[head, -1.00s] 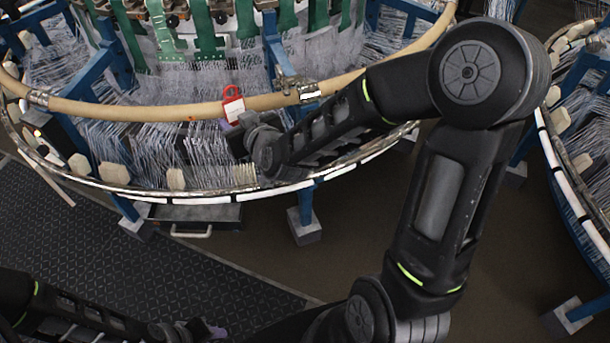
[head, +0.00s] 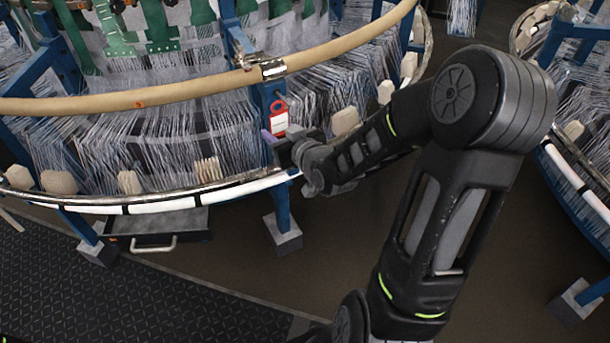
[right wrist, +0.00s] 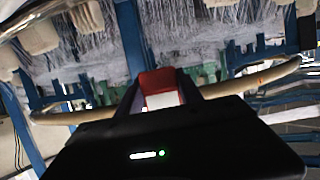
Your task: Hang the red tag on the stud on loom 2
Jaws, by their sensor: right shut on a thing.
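The red tag (head: 280,119) has a white label and a loop at its top. My right gripper (head: 276,138) is shut on its lower part and holds it upright, loop up. In the head view the tag is just below the tan ring of the large loom (head: 150,97), in front of a blue post. In the right wrist view the tag (right wrist: 161,86) sits between the two fingers, with the tan ring behind. I cannot make out the stud or any loom number. My left gripper is out of view.
The loom's lower rim (head: 165,206) with pale blocks curves close by my right gripper. A metal clamp (head: 273,68) joins the tan ring above the tag. Another loom (head: 585,190) stands at the right. Brown floor (head: 330,240) lies open between them.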

